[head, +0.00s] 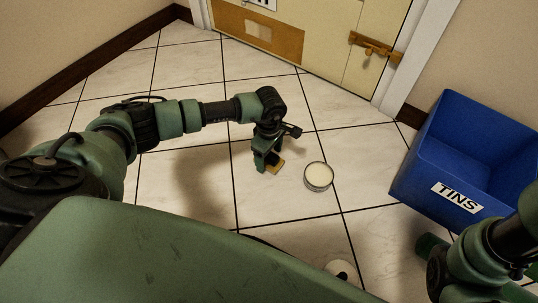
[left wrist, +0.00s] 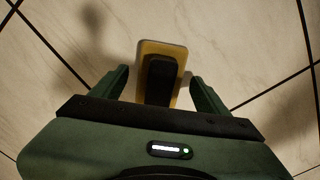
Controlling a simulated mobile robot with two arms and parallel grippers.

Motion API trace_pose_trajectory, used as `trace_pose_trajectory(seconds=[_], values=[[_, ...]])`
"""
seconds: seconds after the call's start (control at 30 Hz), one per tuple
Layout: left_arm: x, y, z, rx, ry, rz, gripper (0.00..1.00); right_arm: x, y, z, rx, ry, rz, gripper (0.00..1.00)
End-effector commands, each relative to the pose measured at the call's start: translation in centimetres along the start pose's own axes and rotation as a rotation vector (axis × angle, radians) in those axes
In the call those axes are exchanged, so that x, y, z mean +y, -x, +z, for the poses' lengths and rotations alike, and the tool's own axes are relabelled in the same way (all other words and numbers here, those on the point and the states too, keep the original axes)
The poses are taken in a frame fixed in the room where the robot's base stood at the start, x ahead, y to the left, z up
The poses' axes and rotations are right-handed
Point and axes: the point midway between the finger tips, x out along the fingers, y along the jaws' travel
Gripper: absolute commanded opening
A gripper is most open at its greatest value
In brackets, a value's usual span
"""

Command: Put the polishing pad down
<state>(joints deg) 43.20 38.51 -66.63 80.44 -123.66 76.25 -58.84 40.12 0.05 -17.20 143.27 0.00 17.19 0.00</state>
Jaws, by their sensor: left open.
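The polishing pad (left wrist: 146,52) has a yellow base and a black grip on top. It lies between the spread fingers of my left gripper (left wrist: 158,76), with a gap visible at the right finger; contact at the left finger is hard to judge. In the head view the pad (head: 276,167) shows as a small yellow-brown patch at floor level, partly hidden by my open left gripper (head: 266,163). It appears to rest on the tiled floor. Only links of my right arm show at the lower right; I cannot make out its gripper.
An open round tin (head: 318,177) with pale contents stands just right of the pad. A blue bin (head: 425,184) labelled TINS is at the right. A white round item (head: 342,270) is partly hidden near my base. A cream door (head: 320,40) is behind. Floor left of the pad is clear.

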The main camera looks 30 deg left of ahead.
Motion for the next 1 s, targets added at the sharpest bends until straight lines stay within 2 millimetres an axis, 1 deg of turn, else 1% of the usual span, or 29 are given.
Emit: trace_pose_trajectory(seconds=[0.07,0.17,0.3,0.5,0.6,0.7,1.0], values=[[0.0,0.5,0.0,0.000,0.000,0.000,0.75,0.0,-0.2,0.1,0.000,0.000,0.000,1.00],[0.0,1.7,0.0,0.001,0.000,0.001,0.75,0.3,-1.2,0.5,-0.002,0.000,0.000,1.00],[0.0,3.7,-0.1,0.000,0.000,0.001,0.75,0.6,-2.9,1.1,-0.002,0.000,0.000,1.00],[-0.1,6.2,-0.2,0.001,0.000,0.000,0.75,1.1,-5.5,1.9,-0.001,0.001,0.000,1.00],[-0.1,7.6,-0.3,0.001,-0.001,0.001,0.75,1.3,-6.2,2.2,0.000,0.001,0.000,1.00],[-0.2,8.1,-0.2,0.001,-0.001,0.000,0.75,1.3,-6.5,2.3,0.001,0.001,0.000,1.00],[-0.1,8.0,-0.2,0.000,0.000,0.000,0.75,1.3,-6.3,2.2,0.001,0.001,0.000,1.00]])
